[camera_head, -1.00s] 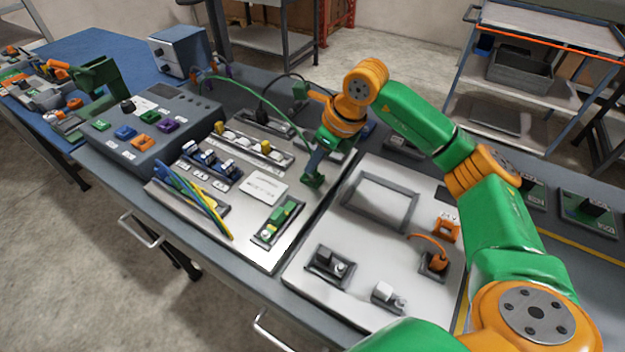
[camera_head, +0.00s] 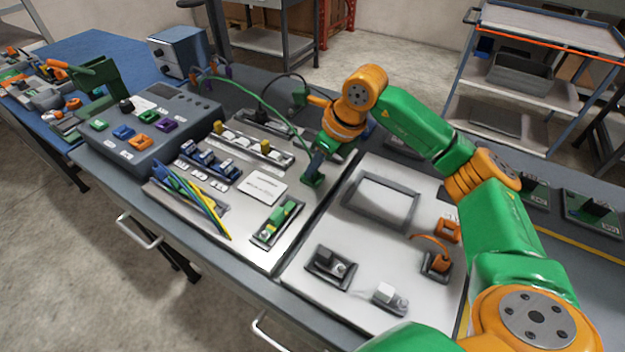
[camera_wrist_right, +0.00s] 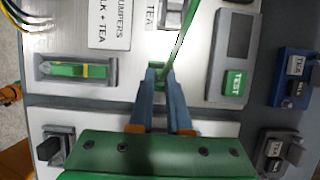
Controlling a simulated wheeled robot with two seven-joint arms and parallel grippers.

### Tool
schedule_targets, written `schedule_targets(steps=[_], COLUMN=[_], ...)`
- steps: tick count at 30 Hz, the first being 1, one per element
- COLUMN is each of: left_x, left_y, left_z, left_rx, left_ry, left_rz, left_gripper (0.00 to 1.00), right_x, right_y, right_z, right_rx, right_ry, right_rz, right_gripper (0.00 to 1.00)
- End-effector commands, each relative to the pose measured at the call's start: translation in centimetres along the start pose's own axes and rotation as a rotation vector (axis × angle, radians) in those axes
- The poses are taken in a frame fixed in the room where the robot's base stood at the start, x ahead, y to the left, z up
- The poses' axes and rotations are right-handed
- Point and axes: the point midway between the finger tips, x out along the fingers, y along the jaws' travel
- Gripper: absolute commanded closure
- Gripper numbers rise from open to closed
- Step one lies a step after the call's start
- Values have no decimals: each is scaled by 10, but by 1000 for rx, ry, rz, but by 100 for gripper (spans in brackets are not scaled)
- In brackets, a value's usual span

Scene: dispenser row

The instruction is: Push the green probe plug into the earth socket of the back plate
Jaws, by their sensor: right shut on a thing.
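My right gripper (camera_wrist_right: 160,82) is shut on the green probe plug (camera_wrist_right: 159,71), just above the bright metal plate. A green cable (camera_wrist_right: 180,40) runs up from the plug. In the head view this gripper (camera_head: 313,173) is at the right edge of the plate (camera_head: 255,240), and its fingers and wrist hide most of the plug. A green block in a grey holder (camera_head: 280,215) lies on the plate; it also shows left of the gripper in the wrist view (camera_wrist_right: 75,69). I cannot tell which part is the earth socket, or whether the plug touches it. My left gripper is not in view.
A grey box with coloured sockets (camera_head: 150,125) stands left. Yellow, green and blue leads (camera_head: 192,200) lie on the plate. A white panel (camera_head: 345,245) with a framed screen and small parts is to the right. A green TEST button (camera_wrist_right: 234,83) is beside the plug.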

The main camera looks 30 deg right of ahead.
Motion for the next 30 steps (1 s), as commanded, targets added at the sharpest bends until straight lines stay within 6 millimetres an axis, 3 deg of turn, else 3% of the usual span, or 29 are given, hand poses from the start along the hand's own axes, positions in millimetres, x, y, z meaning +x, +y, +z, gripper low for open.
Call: schedule_targets(steps=[8, 9, 13, 19, 20, 21, 30], left_x=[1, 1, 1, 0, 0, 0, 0], left_y=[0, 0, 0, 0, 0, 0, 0], left_z=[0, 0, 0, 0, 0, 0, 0], left_rx=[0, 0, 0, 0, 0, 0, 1], left_ry=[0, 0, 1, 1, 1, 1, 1], left_rz=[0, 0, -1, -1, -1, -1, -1], left_gripper=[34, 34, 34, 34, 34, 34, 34], right_x=[2, 2, 2, 1, 1, 1, 0], right_y=[0, 0, 0, 0, 0, 0, 0], right_z=[-1, -1, -1, -1, -1, -1, 0], right_rx=[0, 0, 0, 0, 0, 0, 0], right_ry=[3, 3, 3, 2, 2, 2, 1], right_rz=[1, 1, 1, 1, 1, 1, 0], right_gripper=[100, 82, 49, 49, 47, 37, 37])
